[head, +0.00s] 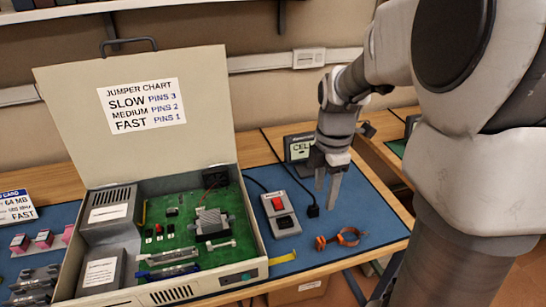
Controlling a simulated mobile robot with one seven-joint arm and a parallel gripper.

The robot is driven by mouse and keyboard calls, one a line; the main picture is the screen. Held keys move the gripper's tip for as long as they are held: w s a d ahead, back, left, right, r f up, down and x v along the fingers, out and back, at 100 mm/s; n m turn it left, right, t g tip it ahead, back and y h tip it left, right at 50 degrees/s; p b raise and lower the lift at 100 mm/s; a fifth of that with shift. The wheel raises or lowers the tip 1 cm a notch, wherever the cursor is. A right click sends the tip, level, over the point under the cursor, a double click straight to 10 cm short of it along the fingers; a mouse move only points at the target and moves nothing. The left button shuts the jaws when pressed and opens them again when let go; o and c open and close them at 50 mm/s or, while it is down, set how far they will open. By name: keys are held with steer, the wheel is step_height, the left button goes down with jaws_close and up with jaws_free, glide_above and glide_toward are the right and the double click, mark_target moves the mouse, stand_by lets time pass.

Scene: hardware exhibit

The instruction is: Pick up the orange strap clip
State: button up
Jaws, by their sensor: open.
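The orange strap clip (350,237) lies on the blue mat (365,208) near the front right of the table. It looks like a loop with a smaller orange end at its left. My gripper (325,203) is open and empty, pointing down above the mat. In the picture it is above and a little left of the clip, apart from it. The gap in height between them is hard to judge from this one view.
An open computer case (150,190) with a green board stands at the left. A small display (299,148) stands behind. The table's front edge runs close below the clip.

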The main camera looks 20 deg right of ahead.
steer(key=b, duration=0.3)
glide_above(321, 239)
steer(key=f, duration=1.2)
steer(key=shift+w+a+f, duration=0.15)
steer(key=shift+w+a, duration=0.15)
steer(key=shift+a, duration=0.05)
steer(key=f, duration=0.1)
steer(key=f+b, duration=0.1)
steer(key=f, duration=0.2)
steer(key=shift+s+d+f, duration=0.15)
steer(key=shift+s+d, duration=0.2)
steer(key=shift+s, duration=0.05)
steer(key=shift+f, duration=0.45)
jaws_close()
steer(key=shift+r, duration=0.1)
